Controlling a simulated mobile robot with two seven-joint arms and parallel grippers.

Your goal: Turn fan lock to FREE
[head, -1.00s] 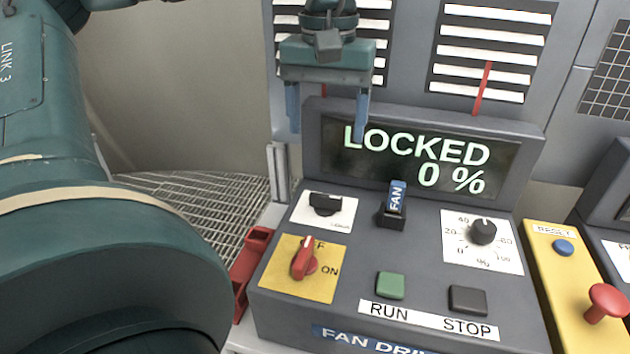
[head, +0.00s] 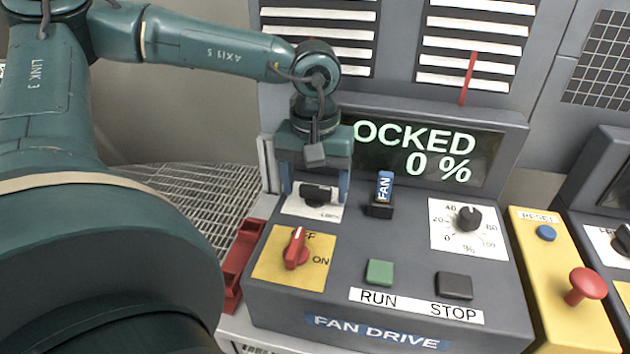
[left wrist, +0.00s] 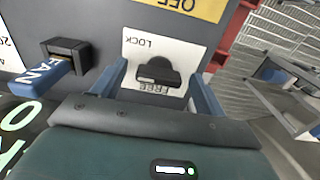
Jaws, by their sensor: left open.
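The fan lock is a black knob (head: 317,192) on a white plate (head: 326,213) at the upper left of the fan drive panel. In the left wrist view the knob (left wrist: 159,72) sits between the words LOCK and FREE on its plate (left wrist: 140,47). My left gripper (head: 314,196) points down at it, open, with one blue finger on each side of the knob. I cannot tell whether the fingers touch it. The display (head: 430,152) reads LOCKED, its first letter hidden by my gripper, and 0 %. My right gripper is not in view.
A blue FAN tag (head: 384,187) stands in a black holder just right of the lock. A red OFF/ON switch (head: 296,248) is below it. Green RUN (head: 380,272) and dark STOP (head: 454,285) buttons, a percent dial (head: 467,218) and a red mushroom button (head: 586,285) lie further right.

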